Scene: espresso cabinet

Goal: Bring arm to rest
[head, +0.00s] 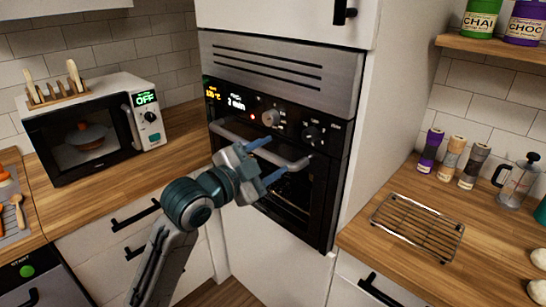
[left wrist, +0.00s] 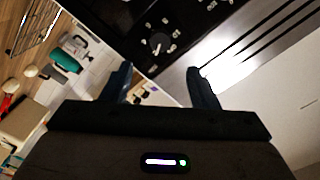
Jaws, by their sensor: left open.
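My left gripper (head: 267,160) is in front of the built-in oven (head: 330,170). Its blue fingers are spread apart with nothing between them, and they overlap the oven's door handle (head: 230,130) in the head view. Whether they touch the handle I cannot tell. The oven door looks shut, and its control panel is lit. In the left wrist view the two dark fingers (left wrist: 160,82) are also apart, with an oven knob (left wrist: 157,42) beyond them. My right gripper is in neither view.
A microwave (head: 90,130) showing OFF stands on the left counter. A wire rack (head: 418,226), several spice jars (head: 452,157) and a French press (head: 516,183) stand on the right counter. Drawer handles (head: 135,215) stick out below the left counter. A shelf (head: 490,46) holds tins at the upper right.

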